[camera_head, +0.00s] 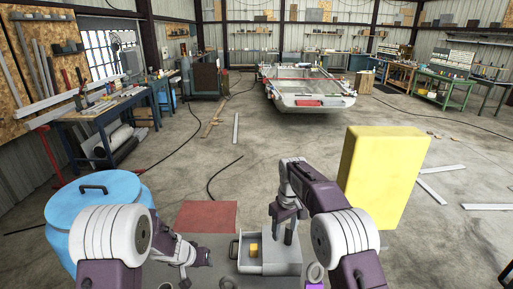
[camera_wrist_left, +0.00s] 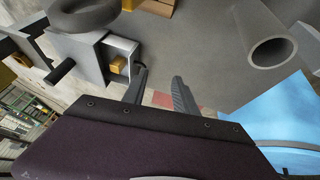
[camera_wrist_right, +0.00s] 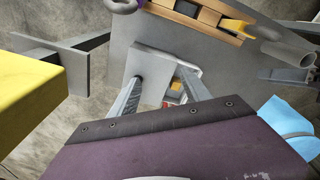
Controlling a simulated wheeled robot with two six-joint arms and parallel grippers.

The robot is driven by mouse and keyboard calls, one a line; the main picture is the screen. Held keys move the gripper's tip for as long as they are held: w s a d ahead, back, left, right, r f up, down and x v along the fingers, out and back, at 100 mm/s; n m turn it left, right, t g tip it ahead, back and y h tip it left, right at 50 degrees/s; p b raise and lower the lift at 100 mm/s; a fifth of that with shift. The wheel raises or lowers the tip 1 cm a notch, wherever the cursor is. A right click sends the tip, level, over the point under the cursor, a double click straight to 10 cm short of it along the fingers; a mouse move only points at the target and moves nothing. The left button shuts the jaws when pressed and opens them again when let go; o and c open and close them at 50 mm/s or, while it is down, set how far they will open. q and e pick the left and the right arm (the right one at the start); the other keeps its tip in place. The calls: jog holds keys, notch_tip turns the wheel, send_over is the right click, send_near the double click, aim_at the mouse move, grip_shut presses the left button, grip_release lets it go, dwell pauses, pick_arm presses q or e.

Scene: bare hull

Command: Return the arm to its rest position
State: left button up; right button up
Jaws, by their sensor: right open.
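My right gripper (camera_head: 281,232) is over the small grey drawer box (camera_head: 284,262), its fingers pointing down. In the right wrist view its fingers (camera_wrist_right: 160,88) stand apart with nothing held. My left gripper (camera_head: 204,257) is low, left of the drawer box; in the left wrist view its fingers (camera_wrist_left: 160,85) stand apart and empty. The box's drawer (camera_head: 243,265) is pulled out, with a yellow block (camera_head: 253,249) inside. The block also shows in the left wrist view (camera_wrist_left: 118,63) and right wrist view (camera_wrist_right: 177,85).
A blue barrel (camera_head: 75,212) stands at left, close to my left arm. A tall yellow block (camera_head: 385,175) stands right of my right arm. A red mat (camera_head: 207,216) lies left of the drawer box. A boat hull (camera_head: 305,90) and workbenches are farther back; open floor lies between.

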pick_arm(q)
jog(key=s+a+r+n+t+y+b, duration=0.15)
jog(key=s+r+n, duration=0.25)
jog(key=r, duration=0.4)
pick_arm(e)
jog(key=s+d+r+m, duration=0.1)
jog(key=s+d, duration=0.3)
jog(key=s, duration=0.3)
jog(key=s+d+m, duration=0.2)
jog(key=s+d, duration=0.1)
jog(key=s, duration=0.4)
pick_arm(q)
jog(key=s+d+f+m+g, duration=0.1)
jog(key=s+f+m+g, duration=0.1)
jog(key=s, duration=0.6)
jog(key=s+d+f+m+g, duration=0.1)
jog(key=s+f+m+g, duration=0.1)
jog(key=s, duration=0.7)
jog(key=shift+s+g, duration=0.3)
jog(key=shift+g, duration=0.45)
pick_arm(e)
jog(key=s+d+f+m, duration=0.1)
jog(key=s+f, duration=0.3)
jog(key=s, duration=0.2)
jog(key=s+f+m, duration=0.2)
jog(key=s+f, duration=0.2)
jog(key=s, duration=0.3)
jog(key=shift+d+m, duration=0.3)
jog(key=shift+d, duration=0.05)
